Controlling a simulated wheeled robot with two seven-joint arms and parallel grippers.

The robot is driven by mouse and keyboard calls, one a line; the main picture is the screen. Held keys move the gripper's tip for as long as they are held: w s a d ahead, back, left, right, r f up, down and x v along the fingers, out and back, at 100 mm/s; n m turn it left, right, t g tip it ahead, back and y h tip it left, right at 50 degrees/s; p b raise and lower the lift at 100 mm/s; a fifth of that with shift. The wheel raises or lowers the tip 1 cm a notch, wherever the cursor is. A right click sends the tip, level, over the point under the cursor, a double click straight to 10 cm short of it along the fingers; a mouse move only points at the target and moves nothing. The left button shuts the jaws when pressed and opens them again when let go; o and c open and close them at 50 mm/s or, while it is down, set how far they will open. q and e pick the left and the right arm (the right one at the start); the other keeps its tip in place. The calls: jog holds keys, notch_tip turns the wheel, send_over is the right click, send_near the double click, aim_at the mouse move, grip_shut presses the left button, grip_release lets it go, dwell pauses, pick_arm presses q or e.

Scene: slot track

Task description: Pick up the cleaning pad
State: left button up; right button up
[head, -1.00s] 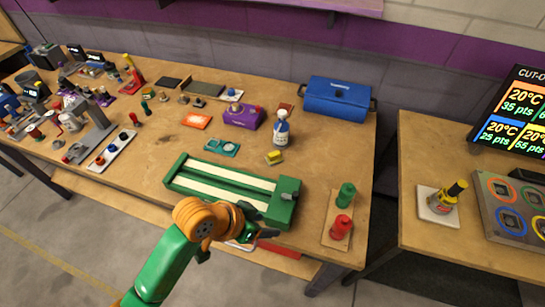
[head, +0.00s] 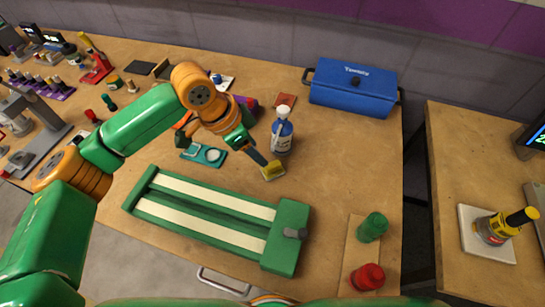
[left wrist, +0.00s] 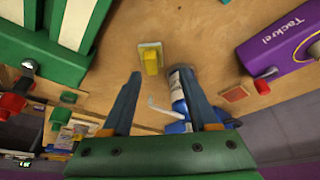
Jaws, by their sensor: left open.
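The cleaning pad (head: 272,170) is a small yellow block with a pale base, lying on the wooden table just behind the green slot track (head: 206,214). In the left wrist view the pad (left wrist: 150,59) lies ahead of the gap between my fingers, not between them. My left gripper (head: 256,158) is open and empty, its fingertips close to the pad on its left side in the head view. In the left wrist view both fingers of the left gripper (left wrist: 162,92) show apart. My right gripper is not in view.
A spray bottle (head: 281,134) stands close behind the pad. A teal tray (head: 204,154) lies to the left and a blue box (head: 353,88) stands at the back. Green (head: 372,226) and red (head: 367,277) knobs stand at front right. Bare table lies right of the pad.

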aim_at(266, 168)
pick_arm(q)
jog(key=s+f, duration=0.1)
jog(key=s+d+f+p, duration=0.1)
jog(key=f, duration=0.1)
jog(key=shift+d, duration=0.15)
jog(key=shift+w+x, duration=0.25)
jog(key=shift+x, duration=0.95)
jog(key=shift+w+f, duration=0.15)
jog(key=shift+w, duration=0.05)
jog(key=shift+s, duration=0.2)
grip_shut()
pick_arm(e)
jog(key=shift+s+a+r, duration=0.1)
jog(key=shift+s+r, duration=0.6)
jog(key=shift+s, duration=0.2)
